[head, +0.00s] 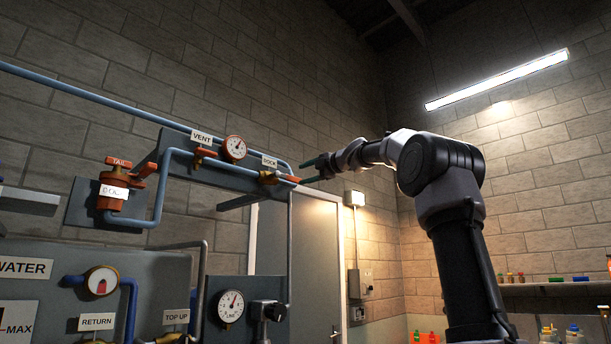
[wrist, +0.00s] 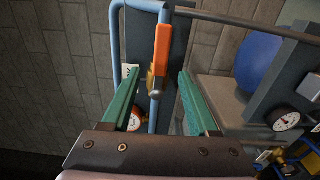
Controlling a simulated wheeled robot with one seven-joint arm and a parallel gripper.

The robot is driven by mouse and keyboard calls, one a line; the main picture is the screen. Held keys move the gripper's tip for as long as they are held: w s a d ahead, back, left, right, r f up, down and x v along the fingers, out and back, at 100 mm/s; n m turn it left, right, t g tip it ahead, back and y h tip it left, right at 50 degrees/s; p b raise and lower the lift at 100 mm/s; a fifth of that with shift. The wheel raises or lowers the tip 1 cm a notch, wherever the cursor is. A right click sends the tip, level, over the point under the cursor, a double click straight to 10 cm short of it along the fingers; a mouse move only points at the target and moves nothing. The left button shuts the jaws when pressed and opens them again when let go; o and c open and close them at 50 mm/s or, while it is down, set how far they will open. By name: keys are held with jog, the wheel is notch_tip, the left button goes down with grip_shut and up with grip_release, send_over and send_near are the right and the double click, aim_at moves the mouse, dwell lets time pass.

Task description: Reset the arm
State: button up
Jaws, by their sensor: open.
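My gripper (head: 306,172) is open, with its two teal fingers apart, at the right end of the blue pipe panel. It points left toward the valve marked DOCK (head: 268,178), whose orange lever lies roughly along the pipe. In the wrist view my gripper (wrist: 152,82) has nothing clasped between its fingers. An orange lever (wrist: 162,48) on a brass valve body (wrist: 151,80) appears in the gap between them. I cannot tell how far the lever is from the fingertips. My arm reaches in from the right of the head view.
A VENT gauge (head: 235,148) and a red TAIL valve (head: 113,187) sit on the wall pipes to the left. A grey door (head: 317,265) stands behind. A shelf (head: 555,285) with small bottles is at the right. A gauge (wrist: 285,120) shows at the wrist view's right.

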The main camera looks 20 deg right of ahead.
jog(key=s+a+f+m+g+h, duration=0.2)
jog(key=s+a+f+m, duration=0.25)
jog(key=f, duration=0.35)
jog(key=s+a+f+m+g+h, duration=0.1)
jog(key=s+a+f+m+g, duration=0.1)
jog(key=s+a+f+m, duration=0.45)
jog(key=s+d+f+m+g+h, duration=0.1)
jog(key=s+d+f+m, duration=0.2)
jog(key=s+f, duration=0.6)
jog(key=s+d+f+m+g+h, duration=0.1)
jog(key=s+d+f+m+g, duration=0.1)
jog(key=s+f+m, duration=0.6)
jog(key=s+d+f+m+g+h, duration=0.1)
jog(key=s+d+f+m, duration=0.3)
jog(key=s+f, duration=0.7)
notch_tip(320, 180, down, 3)
jog(key=shift+s+r+m+h, duration=0.1)
jog(key=shift+s+m+h, duration=0.3)
jog(key=shift+m, duration=0.7)
jog(key=shift+w, duration=0.15)
